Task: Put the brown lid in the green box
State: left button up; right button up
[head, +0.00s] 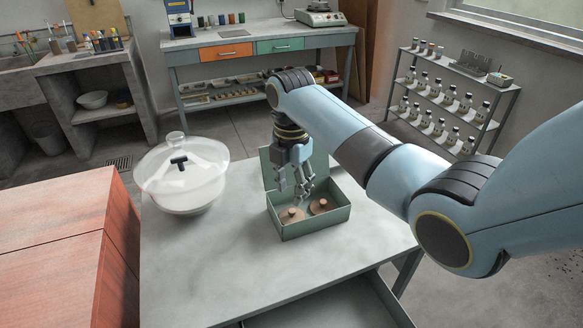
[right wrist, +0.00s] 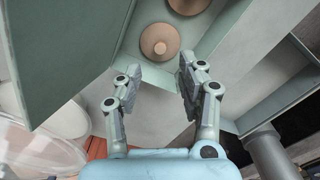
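The green box (head: 318,222) stands on the bench with its own cover raised at the back. Two round brown lids with small knobs lie inside it, one nearer the left (head: 291,216) and one to the right (head: 323,205). In the right wrist view one brown lid (right wrist: 159,42) shows whole beyond the fingertips and the other (right wrist: 188,4) is cut by the top edge. The green box wall (right wrist: 60,50) shows there too. My right gripper (head: 301,190) is over the box, fingers pointing down, open and empty; its spread fingers show in the wrist view (right wrist: 158,82). My left gripper is not in view.
A pan or bowl under a clear domed cover (head: 185,170) stands left of the box on the bench (head: 215,260). An orange-red cabinet (head: 50,235) adjoins the bench at left. The bench front is clear. A bottle rack (head: 445,100) stands behind at right.

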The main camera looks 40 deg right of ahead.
aim_at(292, 210)
notch_tip(292, 210, up, 6)
jog(key=shift+f, duration=0.2)
jog(key=shift+f, duration=0.1)
dwell(0.4)
